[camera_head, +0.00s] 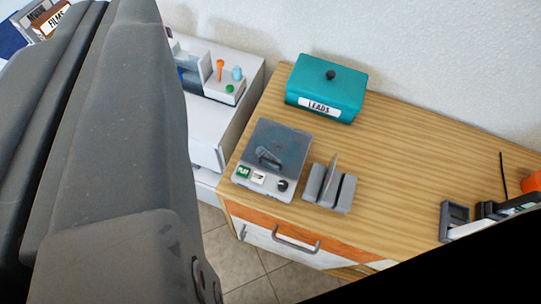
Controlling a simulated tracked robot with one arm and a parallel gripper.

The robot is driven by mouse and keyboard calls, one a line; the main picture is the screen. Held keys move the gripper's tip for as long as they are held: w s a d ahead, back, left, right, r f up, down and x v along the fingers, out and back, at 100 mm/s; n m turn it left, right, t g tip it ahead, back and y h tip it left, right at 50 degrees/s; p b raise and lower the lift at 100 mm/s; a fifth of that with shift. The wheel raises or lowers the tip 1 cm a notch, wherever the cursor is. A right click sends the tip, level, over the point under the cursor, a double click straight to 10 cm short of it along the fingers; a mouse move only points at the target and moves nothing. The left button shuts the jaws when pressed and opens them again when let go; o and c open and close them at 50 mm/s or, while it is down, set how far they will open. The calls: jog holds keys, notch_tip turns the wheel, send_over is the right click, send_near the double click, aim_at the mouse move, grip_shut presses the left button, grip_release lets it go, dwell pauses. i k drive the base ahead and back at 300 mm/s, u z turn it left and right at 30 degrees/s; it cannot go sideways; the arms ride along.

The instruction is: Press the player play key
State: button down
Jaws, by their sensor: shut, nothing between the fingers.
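The player (262,191) is a light grey box with a dark see-through lid, on the wooden cabinet near its left end. Its green play key (243,171) sits at the left of the front strip, beside a white key (259,177) and a black knob (283,185). A dark shape, perhaps a disc or arm, shows under the lid. A large dark grey part of my own arm fills the left of the view. I cannot make out my gripper's fingertips, and nothing is seen touching the player.
A grey slotted stand (341,195) holding a thin disc is right of the player. A teal box (327,91) labelled LEADS stands behind. Dark grey brackets (455,221) lie at the right. A white unit (214,119) is left. Clear wood (405,160) lies between.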

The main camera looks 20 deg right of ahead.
aim_at(243, 171)
jog(key=z, duration=0.3)
jog(key=k, duration=1.15)
jog(key=u, duration=0.15)
